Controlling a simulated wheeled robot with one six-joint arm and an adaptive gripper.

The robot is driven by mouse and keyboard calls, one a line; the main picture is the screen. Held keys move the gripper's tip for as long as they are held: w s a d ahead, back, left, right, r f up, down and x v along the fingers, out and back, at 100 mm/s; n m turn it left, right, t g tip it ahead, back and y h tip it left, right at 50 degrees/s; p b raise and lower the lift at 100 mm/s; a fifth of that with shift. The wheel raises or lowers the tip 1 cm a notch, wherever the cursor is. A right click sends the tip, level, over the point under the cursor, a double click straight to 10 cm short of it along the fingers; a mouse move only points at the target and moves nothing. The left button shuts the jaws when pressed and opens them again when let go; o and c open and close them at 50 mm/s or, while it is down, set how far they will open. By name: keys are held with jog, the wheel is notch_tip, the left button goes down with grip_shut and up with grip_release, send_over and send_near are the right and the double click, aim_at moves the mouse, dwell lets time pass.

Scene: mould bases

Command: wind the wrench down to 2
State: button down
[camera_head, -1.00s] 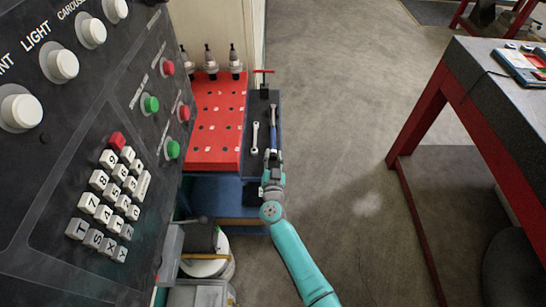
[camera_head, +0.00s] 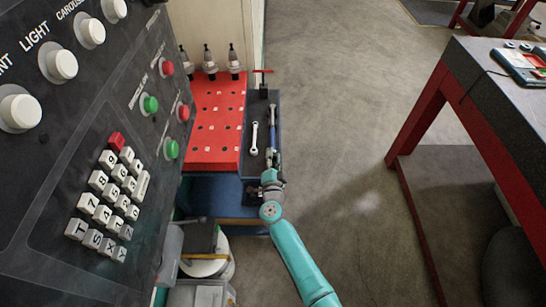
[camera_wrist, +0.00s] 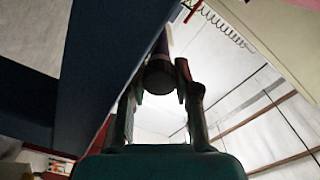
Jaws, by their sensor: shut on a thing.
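The rest of the wrench runs away from the camera and is mostly hidden there. No scale or number on the wrench can be read in either view.
A red perforated rack (camera_head: 215,125) with tool holders (camera_head: 210,62) is to the left. The control panel (camera_head: 75,150) fills the left; open floor (camera_head: 330,110) lies right.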

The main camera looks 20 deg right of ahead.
dwell(0.3)
jog(key=c, duration=0.8)
grip_release()
jog(key=shift+f, duration=0.1)
